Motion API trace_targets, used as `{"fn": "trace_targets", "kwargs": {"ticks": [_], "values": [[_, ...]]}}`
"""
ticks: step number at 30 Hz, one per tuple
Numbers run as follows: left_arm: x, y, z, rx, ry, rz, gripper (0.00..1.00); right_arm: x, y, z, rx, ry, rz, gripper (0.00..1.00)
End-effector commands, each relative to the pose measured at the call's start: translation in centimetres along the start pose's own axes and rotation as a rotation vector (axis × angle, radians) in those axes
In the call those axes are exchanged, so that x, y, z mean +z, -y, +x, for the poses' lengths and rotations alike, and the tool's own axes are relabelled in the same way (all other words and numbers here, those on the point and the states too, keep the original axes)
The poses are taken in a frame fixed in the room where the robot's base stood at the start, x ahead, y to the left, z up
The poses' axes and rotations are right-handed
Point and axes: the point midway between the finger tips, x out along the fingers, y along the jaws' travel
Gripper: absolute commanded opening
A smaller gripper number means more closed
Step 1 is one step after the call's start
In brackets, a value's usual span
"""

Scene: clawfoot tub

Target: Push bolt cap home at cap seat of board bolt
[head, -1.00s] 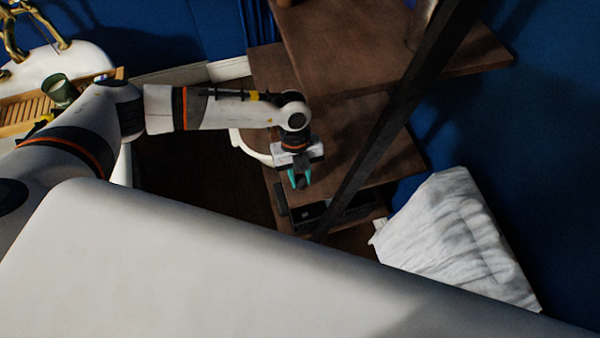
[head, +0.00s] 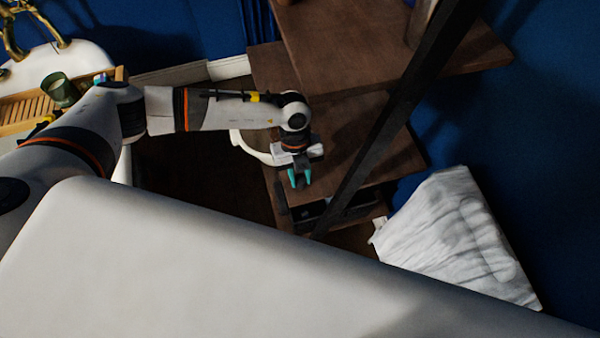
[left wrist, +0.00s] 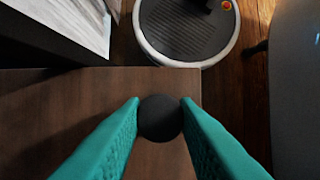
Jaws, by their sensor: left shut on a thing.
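The bolt cap (left wrist: 160,118) is a dark, round piece. In the left wrist view it sits between the teal fingertips of my left gripper (left wrist: 160,112), which is shut on it. The brown wooden board (left wrist: 60,110) lies beneath, and the cap is close to its edge. In the head view my left gripper (head: 299,178) points down over the lower shelf board (head: 345,145), near its front corner. The board bolt and its seat are hidden, so I cannot tell whether the cap touches them. My right gripper is in neither current view.
A dark diagonal post (head: 395,110) stands just right of my left gripper. A higher shelf (head: 370,45) overhangs behind. A white cushion (head: 455,240) lies at the right. The tub (head: 85,60) with a wooden tray (head: 25,113) and green cup (head: 57,90) is at the left.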

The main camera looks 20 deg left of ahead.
Motion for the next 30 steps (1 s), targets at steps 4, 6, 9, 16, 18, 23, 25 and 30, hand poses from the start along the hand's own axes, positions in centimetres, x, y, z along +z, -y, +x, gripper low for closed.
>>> {"fn": "trace_targets", "kwargs": {"ticks": [4, 6, 9, 16, 18, 23, 25, 30], "values": [[-0.1, 0.0, 0.4, 0.0, 0.0, 0.0, 0.0, 0.0, 0.0, 0.3, 0.0, 0.0, 0.0, 0.55], [-0.1, 0.0, 0.5, 0.0, 0.0, 0.0, 0.0, 0.0, 0.0, 0.4, 0.0, 0.0, 0.0, 0.55], [-0.2, 0.0, 0.7, 0.0, 0.0, 0.0, 0.0, 0.0, 0.0, 0.5, 0.0, 0.0, 0.0, 0.55], [-0.3, 0.0, 1.1, 0.0, 0.0, 0.001, 0.0, -0.1, 0.0, 0.8, 0.0, 0.0, 0.0, 0.55], [-0.3, 0.0, 1.1, 0.001, 0.0, 0.001, 0.0, -0.1, 0.0, 0.7, 0.0, 0.0, 0.0, 0.55], [-0.3, 0.0, 1.1, 0.0, 0.0, 0.001, 0.0, -0.1, 0.0, 0.7, 0.0, 0.0, 0.0, 0.55], [-0.3, 0.0, 1.1, 0.0, 0.0, 0.001, 0.39, 0.0, 0.0, 0.7, 0.0, 0.0, 0.0, 0.55], [-0.3, 0.0, 1.1, 0.0, 0.0, 0.001, 0.53, 0.0, 0.0, 0.7, 0.0, 0.0, 0.0, 0.55]]}}
